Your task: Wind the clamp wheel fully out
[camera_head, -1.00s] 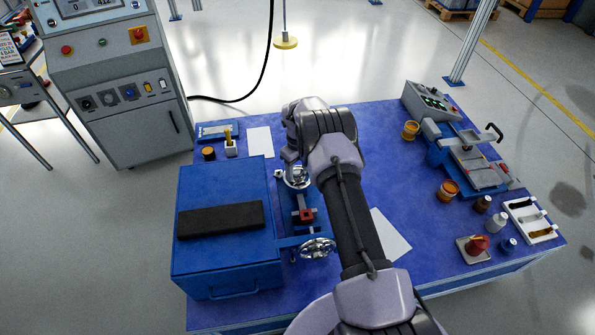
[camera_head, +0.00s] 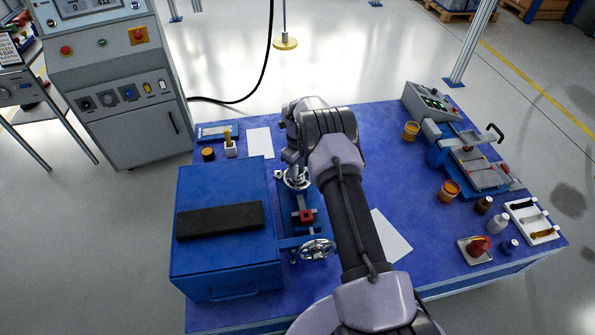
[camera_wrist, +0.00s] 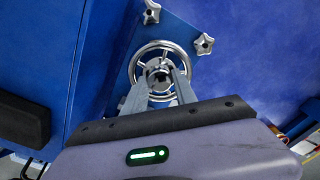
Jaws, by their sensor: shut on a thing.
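A blue fixture (camera_head: 289,243) with a red block (camera_head: 306,216) on its middle stands on the blue table beside the blue box. It carries two chrome handwheels, a far one (camera_head: 296,183) and a near one (camera_head: 318,249). My gripper (camera_head: 296,174) points down at the far handwheel. In the wrist view my gripper (camera_wrist: 161,82) is shut on the hub of this spoked handwheel (camera_wrist: 137,61), with its two grey fingers reaching over the rim. The fingers hide the near part of the wheel. The frames do not label which wheel is the clamp wheel.
Two star-shaped knobs (camera_wrist: 203,44) sit close to the wheel. The blue box (camera_head: 225,265) with a black pad (camera_head: 220,219) stands directly left. White paper (camera_head: 391,236) lies right of my arm; bottles and a blue device (camera_head: 470,165) stand farther right.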

